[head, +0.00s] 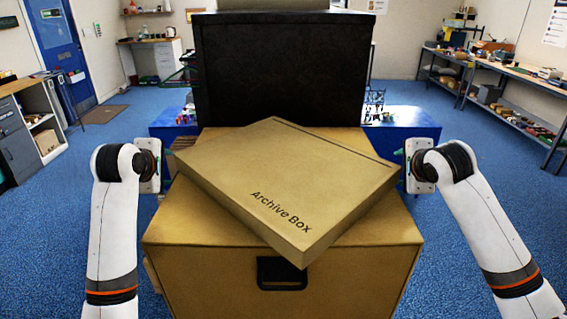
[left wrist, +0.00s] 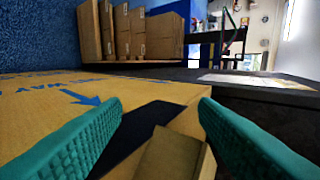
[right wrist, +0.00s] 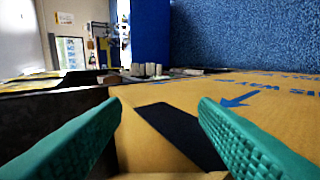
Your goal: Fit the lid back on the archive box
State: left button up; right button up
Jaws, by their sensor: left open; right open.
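The archive box (head: 200,220) is a tan carton with a black handle (head: 282,273) on its front. Its lid (head: 290,180), marked "Archive Box", lies on top, turned askew, with its near corner jutting past the front edge. Neither visibly grips anything.
A large black case (head: 285,65) stands directly behind the box. A blue surface (head: 420,125) extends behind it. Workbenches (head: 505,68) line the right wall, and a cabinet (head: 22,135) stands at left. Blue floor is open on both sides.

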pick_arm(q)
jog(key=shift+s+d, duration=0.15)
jog(key=shift+d, duration=0.05)
pick_arm(e)
jog(key=shift+s+a+r, duration=0.1)
jog(key=shift+s+a, duration=0.05)
jog(key=shift+a, duration=0.05)
jog(key=shift+a, duration=0.15)
pick_arm(q)
jog(key=shift+d, duration=0.5)
pick_arm(e)
jog(key=shift+a, duration=0.35)
